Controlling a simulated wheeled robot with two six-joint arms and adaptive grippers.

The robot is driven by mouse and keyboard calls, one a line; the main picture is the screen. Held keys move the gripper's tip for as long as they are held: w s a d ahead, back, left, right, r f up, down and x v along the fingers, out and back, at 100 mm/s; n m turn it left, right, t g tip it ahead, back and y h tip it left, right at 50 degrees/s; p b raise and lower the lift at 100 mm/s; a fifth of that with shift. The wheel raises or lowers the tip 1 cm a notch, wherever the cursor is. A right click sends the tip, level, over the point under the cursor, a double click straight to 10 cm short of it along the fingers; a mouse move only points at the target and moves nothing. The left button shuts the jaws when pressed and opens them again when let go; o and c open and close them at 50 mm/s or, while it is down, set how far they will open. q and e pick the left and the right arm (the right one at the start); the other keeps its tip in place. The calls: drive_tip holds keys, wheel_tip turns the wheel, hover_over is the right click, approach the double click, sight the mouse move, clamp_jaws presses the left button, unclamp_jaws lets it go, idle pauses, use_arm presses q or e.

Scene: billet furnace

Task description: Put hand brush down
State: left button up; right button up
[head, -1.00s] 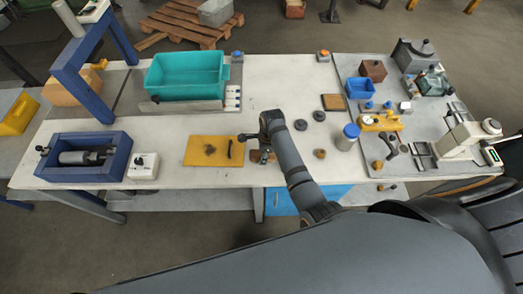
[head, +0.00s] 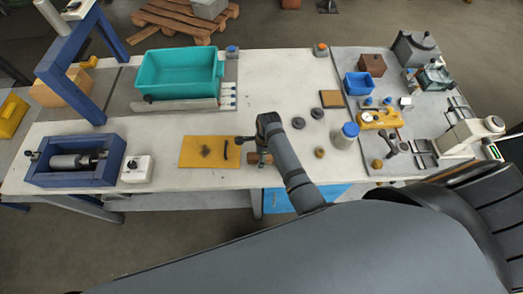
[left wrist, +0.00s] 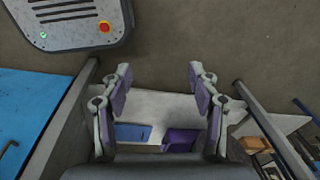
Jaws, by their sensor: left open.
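In the head view, a small brown wooden piece (head: 262,158), which looks like the hand brush, lies at the front of the white bench just right of the yellow plate. The end of my right arm with its gripper (head: 254,148) is right over it. The arm hides part of the piece, and I cannot tell whether the fingers touch or grip it. My left gripper (left wrist: 160,95) shows only in the left wrist view. Its two fingers are wide apart with nothing between them.
The yellow plate (head: 195,161) bears a dark smudge and a dark curved bar. A blue-framed roller unit (head: 75,175) and white switch box (head: 137,168) stand left. A teal bin (head: 178,75) stands behind.

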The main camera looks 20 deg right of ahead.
wheel_tip(320, 180, up, 4)
drive_tip(key=shift+s+d+b, duration=0.15)
drive_tip(key=shift+b, duration=0.3)
use_arm(q)
drive_tip(key=shift+w+d+f+b, duration=0.1)
drive_tip(key=shift+w+f+b, duration=0.2)
drive_tip(key=shift+f, duration=0.35)
drive_tip(key=shift+w+d+f+b, duration=0.15)
drive_tip(key=shift+f+b, duration=0.2)
drive_tip(key=shift+f, duration=0.25)
use_arm(e)
wheel_tip(320, 180, up, 7)
drive_tip(key=shift+s+d, duration=0.15)
drive_tip(key=shift+d, duration=0.25)
use_arm(q)
drive_tip(key=shift+a, duration=0.1)
use_arm(e)
drive_tip(key=shift+f, duration=0.15)
